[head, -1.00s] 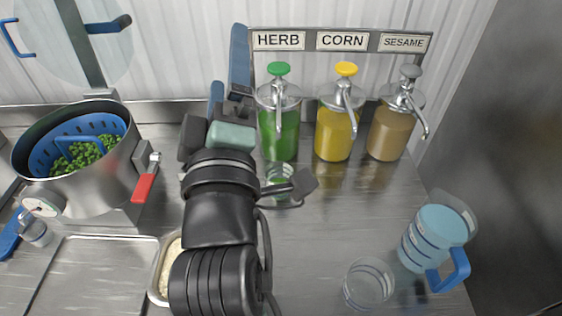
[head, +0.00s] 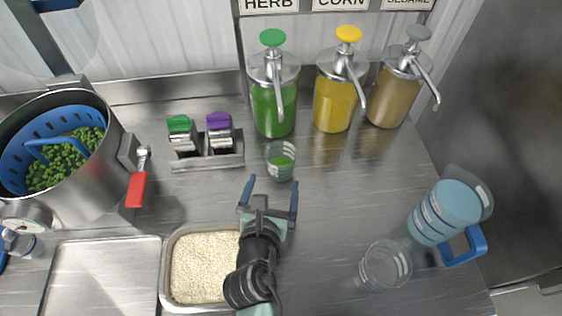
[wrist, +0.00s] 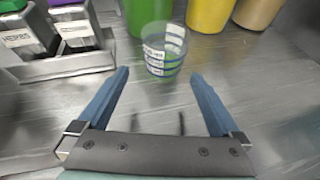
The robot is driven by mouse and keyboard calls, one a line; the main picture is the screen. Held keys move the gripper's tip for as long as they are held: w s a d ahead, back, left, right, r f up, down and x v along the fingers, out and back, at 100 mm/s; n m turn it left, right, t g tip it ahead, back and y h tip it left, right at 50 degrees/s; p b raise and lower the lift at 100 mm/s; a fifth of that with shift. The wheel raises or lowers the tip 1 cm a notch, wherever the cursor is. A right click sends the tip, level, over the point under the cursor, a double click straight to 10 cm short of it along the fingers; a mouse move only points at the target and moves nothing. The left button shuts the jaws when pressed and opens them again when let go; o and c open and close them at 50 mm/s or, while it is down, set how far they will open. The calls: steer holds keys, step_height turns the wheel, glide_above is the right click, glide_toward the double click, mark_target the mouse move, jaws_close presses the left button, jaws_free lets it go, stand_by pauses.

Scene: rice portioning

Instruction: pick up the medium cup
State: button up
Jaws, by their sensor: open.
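A small clear cup with blue-and-white bands and green contents (head: 281,160) stands upright below the green dispenser. It also shows in the wrist view (wrist: 163,48), just beyond my fingertips and between their lines. A wider, empty-looking clear cup (head: 386,267) stands at the lower right. No size label is readable, so I cannot tell which cup is the medium one. My gripper (head: 272,182) is open and empty, its blue fingers pointing at the banded cup with a gap to it. The fingers also show in the wrist view (wrist: 159,73).
Green (head: 273,105), yellow (head: 333,100) and brown (head: 389,97) pump dispensers stand behind. A holder (head: 208,162) with two capped shakers is at the left. A blue pitcher (head: 444,212) stands right. A rice tray (head: 166,270) and a pot (head: 85,200) are left.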

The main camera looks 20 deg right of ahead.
mark_target(279, 174)
steer(key=shift+d+x, duration=0.1)
steer(key=shift+x, duration=1.85)
steer(key=shift+d+x, duration=0.15)
steer(key=shift+x, duration=1.75)
steer(key=shift+s+f, duration=0.1)
steer(key=shift+s, duration=0.1)
steer(key=shift+c, duration=0.3)
steer(key=c, duration=1.5)
